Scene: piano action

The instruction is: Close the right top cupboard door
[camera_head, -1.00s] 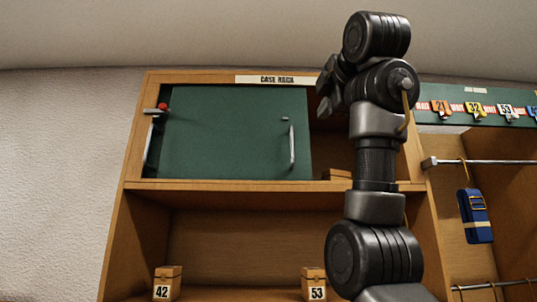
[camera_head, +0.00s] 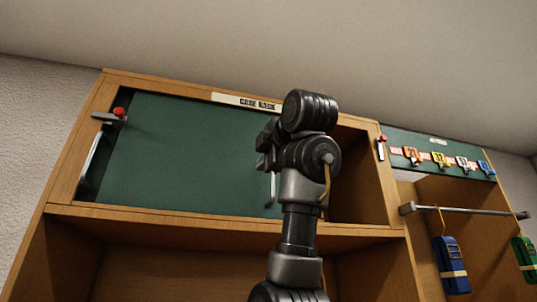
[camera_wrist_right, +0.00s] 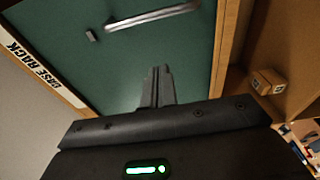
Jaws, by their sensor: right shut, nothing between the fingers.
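The top cupboard (camera_head: 150,209) has a green door (camera_head: 175,150) across its left and middle part. Its right part is an open dark gap (camera_head: 357,175). The door's metal handle (camera_head: 272,187), near its right edge, is partly hidden by my right arm in the head view. My right gripper (camera_head: 263,150) is in front of the door near the handle. In the wrist view its fingers (camera_wrist_right: 160,75) are shut and empty, pointing at the green panel; contact cannot be told. My left gripper is not in view.
A red knob (camera_head: 119,112) and a second handle (camera_head: 90,160) are at the cupboard's left side. A numbered wooden block (camera_wrist_right: 266,81) sits by the frame. To the right are a rail (camera_head: 465,210) with hanging straps (camera_head: 451,265) and a row of coloured tags (camera_head: 437,158).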

